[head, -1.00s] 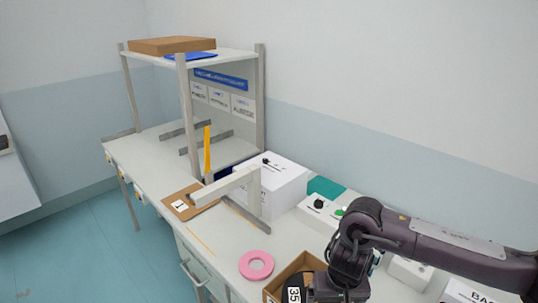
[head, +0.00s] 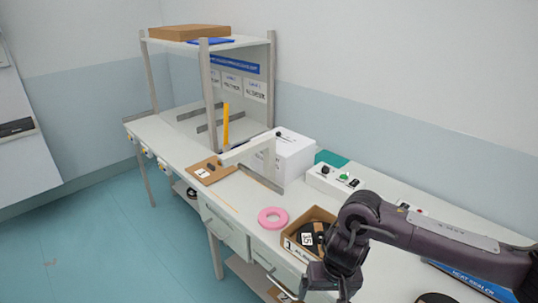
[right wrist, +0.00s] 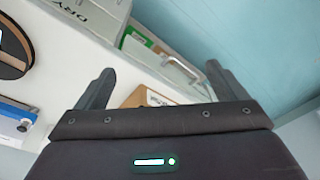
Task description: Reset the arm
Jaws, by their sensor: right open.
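My right arm (head: 435,236) reaches in from the right in the head view. Its gripper (head: 326,288) hangs in front of the bench's front edge, beside a cardboard box. In the right wrist view the two fingers of my right gripper (right wrist: 156,88) stand wide apart with nothing between them. My left gripper does not show.
The cardboard box (head: 289,240) holds black round items. A white box (head: 293,152), a control box (head: 332,181) and a shelf rack (head: 207,90) stand farther back. The floor (head: 90,240) at left is clear.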

